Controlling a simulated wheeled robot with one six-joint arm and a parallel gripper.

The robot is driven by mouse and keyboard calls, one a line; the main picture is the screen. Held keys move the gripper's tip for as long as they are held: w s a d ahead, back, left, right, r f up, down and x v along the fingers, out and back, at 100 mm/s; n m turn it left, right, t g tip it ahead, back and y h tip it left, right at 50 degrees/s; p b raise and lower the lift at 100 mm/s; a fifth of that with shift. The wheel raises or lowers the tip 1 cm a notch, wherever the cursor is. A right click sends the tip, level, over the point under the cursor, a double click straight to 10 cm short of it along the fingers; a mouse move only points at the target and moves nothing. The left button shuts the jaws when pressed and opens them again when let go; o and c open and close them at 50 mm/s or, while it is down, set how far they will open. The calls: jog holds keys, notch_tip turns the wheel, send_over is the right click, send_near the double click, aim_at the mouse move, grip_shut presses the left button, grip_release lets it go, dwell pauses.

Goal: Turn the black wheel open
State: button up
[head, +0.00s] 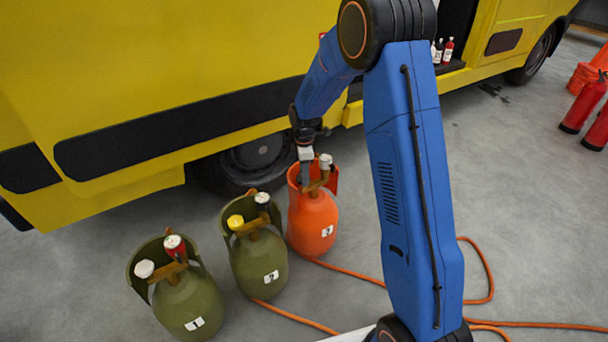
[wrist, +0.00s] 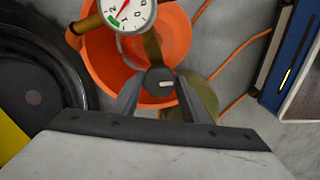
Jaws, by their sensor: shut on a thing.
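The orange cylinder (head: 313,222) stands at the right of a row of gas cylinders. In the wrist view its orange collar (wrist: 172,38) surrounds a brass valve. A small black wheel (wrist: 159,82) with a short white mark sits on that valve. My gripper (wrist: 160,96) is shut on this wheel, one finger on each side. In the head view my gripper (head: 305,180) reaches down into the collar and hides the wheel. A round gauge (wrist: 130,12) with a green band is on the same valve.
Two green cylinders (head: 186,300) (head: 258,262) stand to the left; the middle one has a yellow and a black top. An orange hose (head: 345,271) lies on the floor. A yellow van (head: 150,60) is close behind. Red extinguishers (head: 582,104) stand far right.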

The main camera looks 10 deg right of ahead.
jog(key=o, duration=1.1)
notch_tip(320, 180, up, 18)
jog(key=shift+f, duration=0.25)
